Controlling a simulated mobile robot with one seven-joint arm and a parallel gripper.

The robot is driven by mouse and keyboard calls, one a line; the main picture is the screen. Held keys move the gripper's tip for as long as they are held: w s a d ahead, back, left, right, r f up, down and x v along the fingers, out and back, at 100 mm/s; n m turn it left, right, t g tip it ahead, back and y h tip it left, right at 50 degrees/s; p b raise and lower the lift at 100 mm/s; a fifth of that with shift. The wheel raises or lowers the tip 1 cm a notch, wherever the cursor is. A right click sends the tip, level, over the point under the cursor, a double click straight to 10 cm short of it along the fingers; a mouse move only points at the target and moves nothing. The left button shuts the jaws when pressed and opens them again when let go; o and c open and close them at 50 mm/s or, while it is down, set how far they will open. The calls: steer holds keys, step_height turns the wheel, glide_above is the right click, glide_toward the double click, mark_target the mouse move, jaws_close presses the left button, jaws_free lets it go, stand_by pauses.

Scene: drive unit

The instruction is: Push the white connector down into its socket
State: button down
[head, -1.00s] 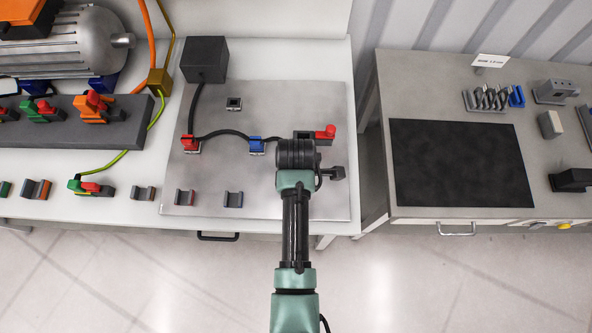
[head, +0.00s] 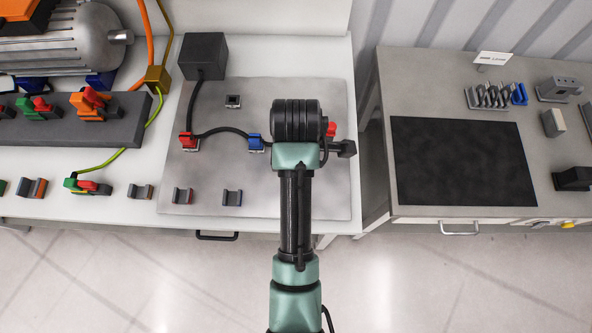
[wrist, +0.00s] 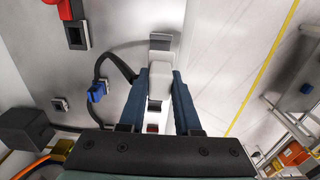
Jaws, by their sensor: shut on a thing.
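A white connector (wrist: 160,80) sits between the two dark blue fingers of my gripper (wrist: 161,76) in the wrist view. The fingers are shut on it. The black cable (wrist: 120,60) runs from the blue connector (wrist: 97,90) toward it and passes behind a finger. In the head view my wrist hides the fingertips and the white connector. I cannot tell which socket belongs to it. A dark square socket (wrist: 77,36) shows beside a red part in the wrist view. A small empty-looking socket (head: 233,101) stands near the back of the grey plate.
The grey plate (head: 262,220) carries a red connector (head: 188,141), the blue connector and small holders (head: 232,198) along its front. A black box (head: 203,57) stands at the back left. A second table with a black mat (head: 463,162) stands to the right, across a gap.

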steer(key=w+d+b, duration=0.1)
steer(key=w+b, duration=0.7)
steer(key=w, duration=0.9)
steer(key=shift+w+d, duration=0.25)
steer(key=shift+f+b, duration=0.8)
steer(key=shift+f, duration=1.05)
steer(key=shift+f, duration=0.1)
steer(key=shift+f+b, duration=0.85)
steer(key=shift+f, duration=0.4)
steer(key=shift+f+p, duration=0.2)
steer(key=shift+p, duration=0.2)
steer(key=shift+f+b, duration=0.85)
steer(key=shift+f, duration=0.65)
steer(key=shift+f, duration=0.1)
